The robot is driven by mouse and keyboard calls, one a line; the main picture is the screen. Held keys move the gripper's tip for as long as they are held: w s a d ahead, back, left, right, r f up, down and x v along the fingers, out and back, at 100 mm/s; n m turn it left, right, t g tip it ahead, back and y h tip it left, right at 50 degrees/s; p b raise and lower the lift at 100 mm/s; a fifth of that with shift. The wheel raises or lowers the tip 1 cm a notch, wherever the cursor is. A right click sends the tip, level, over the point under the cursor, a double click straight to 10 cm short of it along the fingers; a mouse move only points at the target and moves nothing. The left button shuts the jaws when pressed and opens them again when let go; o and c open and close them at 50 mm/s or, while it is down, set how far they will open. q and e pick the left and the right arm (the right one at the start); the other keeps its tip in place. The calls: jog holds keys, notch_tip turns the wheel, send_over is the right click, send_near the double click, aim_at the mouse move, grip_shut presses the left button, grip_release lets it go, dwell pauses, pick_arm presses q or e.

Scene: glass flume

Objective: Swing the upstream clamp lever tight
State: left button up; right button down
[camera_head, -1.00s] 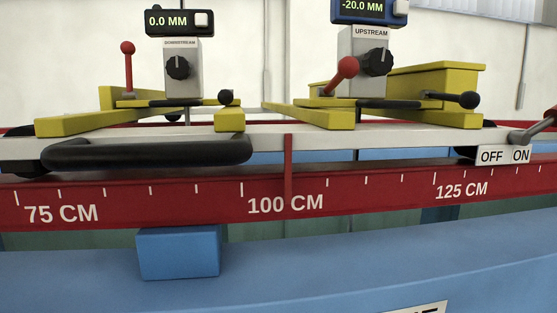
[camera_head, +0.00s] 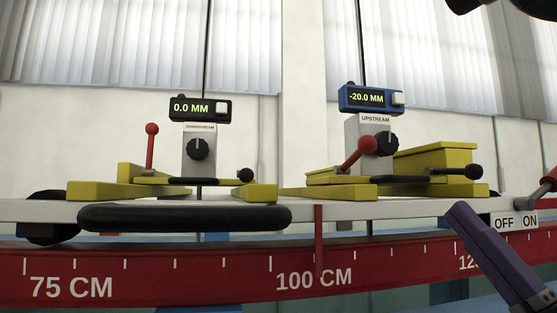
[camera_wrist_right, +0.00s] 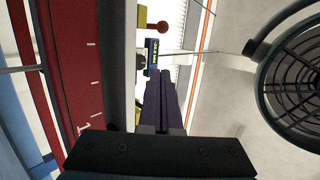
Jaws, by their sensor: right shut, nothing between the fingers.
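The upstream clamp lever (camera_head: 360,152) is red with a ball knob. It leans over at a slant in front of the grey UPSTREAM box (camera_head: 366,131). The downstream red lever (camera_head: 151,145) stands nearly upright. My right gripper (camera_head: 462,212) has purple fingers, shut and empty, to the right of and below the upstream lever, apart from it. In the right wrist view the shut fingers (camera_wrist_right: 158,78) point toward a blue-framed display (camera_wrist_right: 152,55). A red knob (camera_wrist_right: 163,27) shows past them; I cannot tell which lever it belongs to. My left gripper is out of view.
A black handle bar (camera_head: 185,217) runs along the carriage front. Black-knobbed rods, one at the right (camera_head: 471,172), stick out by the yellow blocks (camera_head: 440,160). An OFF/ON plate (camera_head: 514,222) sits near my right fingers. The red scale rail (camera_head: 220,275) runs below.

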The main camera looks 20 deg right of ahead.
aim_at(355, 160)
pick_arm(q)
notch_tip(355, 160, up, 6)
jog(key=p, duration=0.5)
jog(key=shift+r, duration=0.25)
pick_arm(e)
jog(key=w+a+r, duration=0.3)
jog(key=w+r, duration=0.3)
jog(key=shift+w+r, duration=0.2)
jog(key=shift+r, duration=0.1)
pick_arm(q)
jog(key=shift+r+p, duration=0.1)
jog(key=shift+p, duration=0.25)
